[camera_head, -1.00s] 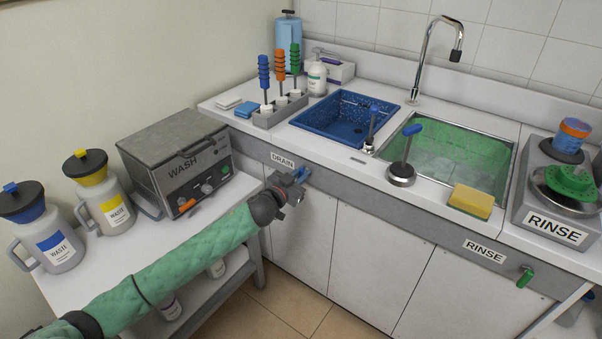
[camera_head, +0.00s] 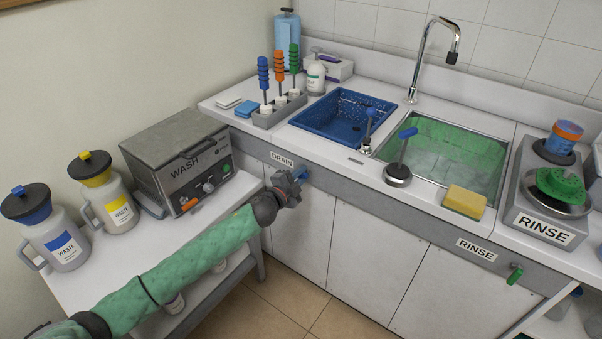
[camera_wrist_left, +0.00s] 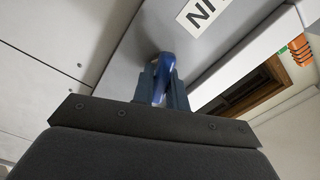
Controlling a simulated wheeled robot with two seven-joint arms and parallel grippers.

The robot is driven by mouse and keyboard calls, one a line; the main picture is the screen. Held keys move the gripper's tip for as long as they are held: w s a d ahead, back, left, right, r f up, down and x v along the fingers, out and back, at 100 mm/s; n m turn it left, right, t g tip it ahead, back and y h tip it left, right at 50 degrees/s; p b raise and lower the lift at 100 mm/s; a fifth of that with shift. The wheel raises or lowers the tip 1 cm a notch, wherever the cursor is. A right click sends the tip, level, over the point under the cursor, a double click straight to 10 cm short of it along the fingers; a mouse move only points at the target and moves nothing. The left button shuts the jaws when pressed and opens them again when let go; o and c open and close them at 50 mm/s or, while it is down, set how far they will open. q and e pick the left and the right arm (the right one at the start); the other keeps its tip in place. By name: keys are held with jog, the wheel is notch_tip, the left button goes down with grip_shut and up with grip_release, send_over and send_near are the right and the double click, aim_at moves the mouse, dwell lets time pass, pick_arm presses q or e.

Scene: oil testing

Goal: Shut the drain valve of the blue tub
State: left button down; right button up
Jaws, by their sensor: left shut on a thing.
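The blue tub (camera_head: 312,122) is set into the counter at the back middle. Its blue drain valve handle (camera_head: 302,173) sticks out of the grey front rail beneath the DRAIN label (camera_head: 282,160). My left gripper (camera_head: 297,178) is at this handle, and its jaws hide part of it. In the left wrist view the blue handle (camera_wrist_left: 164,62) stands between the fingers of my left gripper (camera_wrist_left: 162,85), which is shut on it. The exact angle of the handle is hard to tell. My right gripper is not in view.
The green-lined sink (camera_head: 455,150) lies right of the tub, with a green valve handle (camera_head: 515,274) under its RINSE label. The WASH machine (camera_head: 180,160) and two waste jugs stand on the left table beside my arm. Cabinet doors (camera_head: 370,250) are below the rail.

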pick_arm(q)
jog(key=m, duration=0.2)
jog(key=shift+f+m+p, duration=0.1)
jog(key=shift+m+p, duration=0.2)
jog(key=shift+f+m, duration=0.1)
jog(key=shift+m, duration=1)
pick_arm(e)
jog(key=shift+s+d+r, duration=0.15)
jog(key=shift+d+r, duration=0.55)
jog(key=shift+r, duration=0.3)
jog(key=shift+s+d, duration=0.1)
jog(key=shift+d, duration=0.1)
pick_arm(q)
jog(key=c, duration=1.4)
grip_release()
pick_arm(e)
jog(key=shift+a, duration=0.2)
